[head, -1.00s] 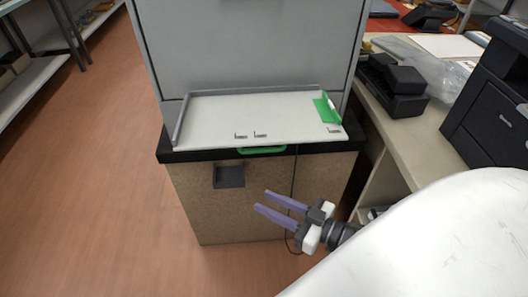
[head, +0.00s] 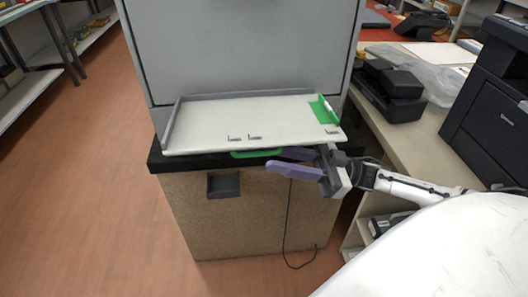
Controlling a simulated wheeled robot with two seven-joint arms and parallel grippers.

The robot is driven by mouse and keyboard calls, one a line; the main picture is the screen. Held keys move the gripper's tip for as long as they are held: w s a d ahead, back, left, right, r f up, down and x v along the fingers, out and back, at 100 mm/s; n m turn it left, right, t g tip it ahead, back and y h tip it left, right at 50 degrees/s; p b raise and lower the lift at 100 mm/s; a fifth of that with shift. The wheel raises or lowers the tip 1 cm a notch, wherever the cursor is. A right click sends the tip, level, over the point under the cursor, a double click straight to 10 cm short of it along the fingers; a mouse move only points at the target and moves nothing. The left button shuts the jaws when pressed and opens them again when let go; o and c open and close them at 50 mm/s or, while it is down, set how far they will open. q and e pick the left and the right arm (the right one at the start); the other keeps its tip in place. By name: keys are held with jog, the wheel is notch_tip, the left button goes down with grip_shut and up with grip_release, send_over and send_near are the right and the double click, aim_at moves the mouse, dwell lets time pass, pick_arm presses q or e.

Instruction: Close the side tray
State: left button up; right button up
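The side tray (head: 245,116) is a white shelf folded out flat from the front of a large grey machine (head: 245,45). It has a grey raised rim, a green guide (head: 322,110) at its right end and a green handle (head: 256,154) under its front edge. My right gripper (head: 274,161) is just below the tray's front edge, right of the handle's middle. Its two purple fingers are spread apart, with nothing seen between them. The far finger is partly hidden under the tray edge; I cannot tell whether it touches the handle. My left gripper is not in view.
The machine stands on a speckled brown cabinet (head: 245,225) with a black top (head: 160,160). A counter (head: 400,150) on the right holds a black device (head: 392,90) and a dark printer (head: 490,110). The wooden floor (head: 80,180) at the left is clear.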

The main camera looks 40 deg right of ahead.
aim_at(263, 155)
jog(key=shift+x, duration=1.85)
grip_shut()
